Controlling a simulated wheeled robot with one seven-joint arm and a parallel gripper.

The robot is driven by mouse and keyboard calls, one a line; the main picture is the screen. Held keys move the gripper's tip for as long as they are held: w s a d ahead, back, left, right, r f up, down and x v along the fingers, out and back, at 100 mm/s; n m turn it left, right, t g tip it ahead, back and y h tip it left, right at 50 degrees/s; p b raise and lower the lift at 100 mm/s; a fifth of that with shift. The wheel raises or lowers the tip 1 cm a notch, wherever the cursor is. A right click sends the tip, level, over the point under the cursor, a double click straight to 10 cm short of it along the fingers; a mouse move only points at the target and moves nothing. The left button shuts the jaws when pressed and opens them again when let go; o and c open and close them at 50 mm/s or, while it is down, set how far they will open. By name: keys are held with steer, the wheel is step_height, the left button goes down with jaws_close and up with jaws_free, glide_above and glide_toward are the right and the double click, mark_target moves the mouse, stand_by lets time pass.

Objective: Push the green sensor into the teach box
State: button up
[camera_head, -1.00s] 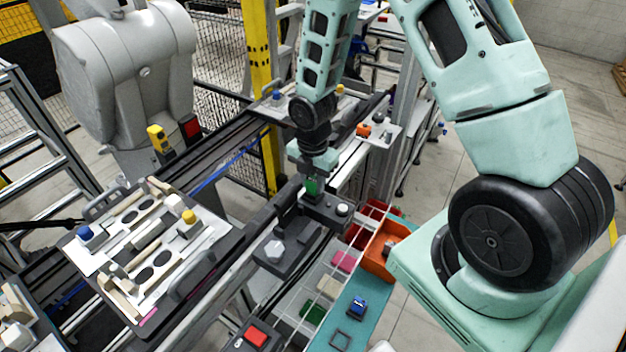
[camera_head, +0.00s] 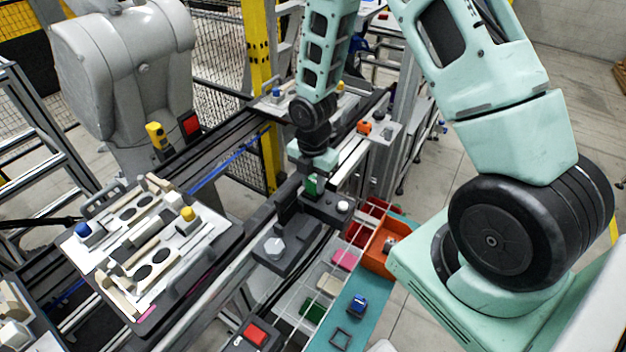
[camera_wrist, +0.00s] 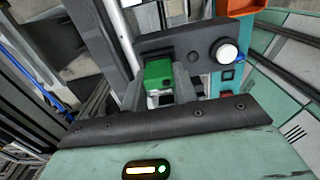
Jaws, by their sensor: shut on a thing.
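The green sensor (camera_head: 314,185) is a small green block. My gripper (camera_wrist: 160,86) is shut on it, and the sensor (camera_wrist: 158,74) shows between the two grey fingers in the wrist view. The box (camera_wrist: 199,40) lies just beyond the fingers in the wrist view. The sensor's lower end and any opening under it are hidden, so I cannot tell whether it touches or enters the box.
A dark block with a pale hexagonal knob (camera_head: 275,248) stands nearer. A divided parts tray (camera_head: 322,268) and an orange bin (camera_head: 379,262) lie to the right. A fixture pallet (camera_head: 187,262) with pale parts is at left. A yellow post (camera_head: 258,60) stands behind.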

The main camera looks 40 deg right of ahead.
mark_target(313, 179)
steer(key=o, duration=1)
steer(key=shift+o, duration=0.2)
steer(key=shift+r, duration=0.1)
step_height(313, 179, up, 17)
steer(key=s+a+r+m+b, duration=0.1)
steer(key=s+a+m+b, duration=0.2)
steer(key=s+a+m, duration=1.1)
steer(key=s+a, duration=0.4)
steer(key=s, duration=0.4)
steer(key=shift+a+r+m+y, duration=0.3)
steer(key=shift+r, duration=0.1)
